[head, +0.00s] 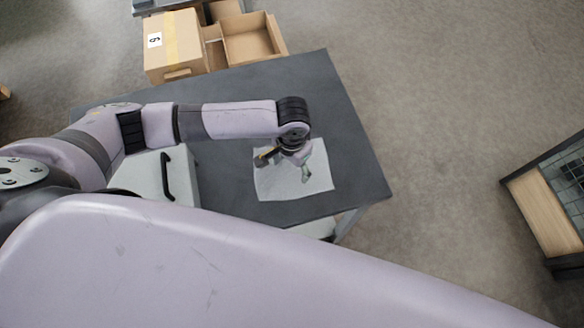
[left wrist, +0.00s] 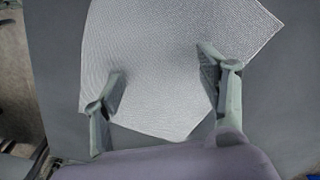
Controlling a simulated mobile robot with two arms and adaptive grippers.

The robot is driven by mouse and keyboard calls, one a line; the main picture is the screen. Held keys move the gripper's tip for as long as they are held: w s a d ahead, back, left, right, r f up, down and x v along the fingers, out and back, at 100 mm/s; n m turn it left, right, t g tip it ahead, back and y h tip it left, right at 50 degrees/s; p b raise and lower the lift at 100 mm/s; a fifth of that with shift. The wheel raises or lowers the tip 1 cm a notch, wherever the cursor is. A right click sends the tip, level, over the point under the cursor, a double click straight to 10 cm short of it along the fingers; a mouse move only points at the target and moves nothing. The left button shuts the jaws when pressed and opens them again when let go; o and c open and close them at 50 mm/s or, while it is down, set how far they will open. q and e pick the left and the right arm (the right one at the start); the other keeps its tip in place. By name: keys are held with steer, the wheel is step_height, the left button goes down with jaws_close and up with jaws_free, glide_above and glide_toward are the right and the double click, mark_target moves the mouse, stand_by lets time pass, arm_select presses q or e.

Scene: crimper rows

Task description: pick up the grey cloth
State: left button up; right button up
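The grey cloth (head: 318,184) lies flat on the dark table (head: 345,125), near its right end. In the left wrist view the cloth (left wrist: 165,45) fills the upper middle, with a fine woven texture and angled edges. My left gripper (head: 287,160) is over the cloth in the head view and hides part of its upper left. In the left wrist view the left gripper (left wrist: 158,78) has its two fingers wide apart, with only cloth surface seen between them. I cannot tell whether the fingertips touch it. My right gripper is not in view.
A pale case with a black handle (head: 168,176) is left of the cloth, partly hidden by my arm. Cardboard boxes (head: 173,45) stand beyond the table's far edge. A wood-sided rack (head: 545,208) is at the far right. Bare table surrounds the cloth.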

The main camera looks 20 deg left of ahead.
arm_select(q)
steer(key=shift+s, duration=0.1)
steer(key=c, duration=0.3)
steer(key=shift+s+a+f, duration=0.1)
steer(key=shift+s+f, duration=0.1)
steer(key=shift+s, duration=0.05)
steer(key=c, duration=0.7)
jaws_close()
stand_by(0.7)
step_height(320, 180, up, 12)
steer(key=p, duration=1.2)
steer(key=shift+w+r+p, duration=0.2)
steer(key=shift+w+p, duration=0.1)
steer(key=shift+p, duration=0.05)
